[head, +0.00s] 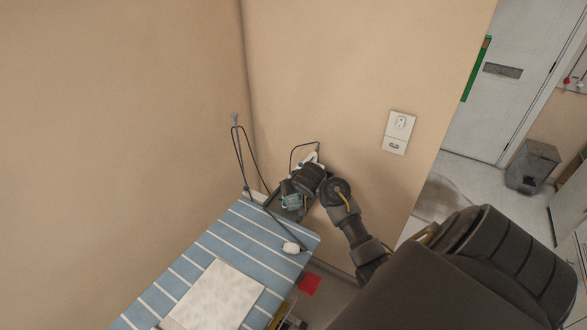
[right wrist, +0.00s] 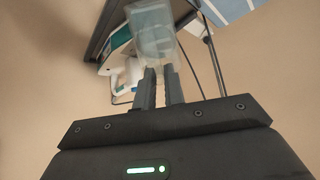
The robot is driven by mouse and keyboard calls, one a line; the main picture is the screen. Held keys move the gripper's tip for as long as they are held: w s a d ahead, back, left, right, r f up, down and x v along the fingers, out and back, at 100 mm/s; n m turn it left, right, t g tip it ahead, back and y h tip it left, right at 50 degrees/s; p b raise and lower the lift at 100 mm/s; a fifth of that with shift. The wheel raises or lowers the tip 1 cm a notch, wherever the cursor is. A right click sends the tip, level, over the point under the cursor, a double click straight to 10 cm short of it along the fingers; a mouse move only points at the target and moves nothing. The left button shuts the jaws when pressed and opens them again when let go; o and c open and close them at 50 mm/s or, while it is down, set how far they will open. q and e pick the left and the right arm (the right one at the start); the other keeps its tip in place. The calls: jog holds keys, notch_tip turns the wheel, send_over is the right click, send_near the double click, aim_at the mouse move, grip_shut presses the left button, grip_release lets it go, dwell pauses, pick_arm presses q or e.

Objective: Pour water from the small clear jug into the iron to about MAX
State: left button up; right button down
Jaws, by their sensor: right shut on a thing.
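The small clear jug (right wrist: 155,35) is between the fingertips of my right gripper (right wrist: 161,76) in the right wrist view; the gripper is shut on it. The white and teal iron (right wrist: 121,52) is just behind and left of the jug in the right wrist view. In the head view the iron (head: 312,158) is mostly hidden behind my wrist. Water level and the MAX mark cannot be made out. My left gripper is not in view.
The blue striped ironing board (head: 215,255) has a pale folded cloth (head: 214,295) on it. A thin cord holder (head: 235,120) rises at the far end. Walls are close behind; a socket (head: 398,132) is at right.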

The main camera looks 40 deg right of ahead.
jog(key=shift+w+d+r+g+y, duration=0.25)
jog(key=shift+w+r+g+y, duration=0.25)
jog(key=shift+g, duration=0.4)
jog(key=shift+w+d+r+g+y, duration=0.3)
jog(key=shift+w+r+g, duration=0.25)
jog(key=shift+w+g, duration=0.3)
dwell(6.2)
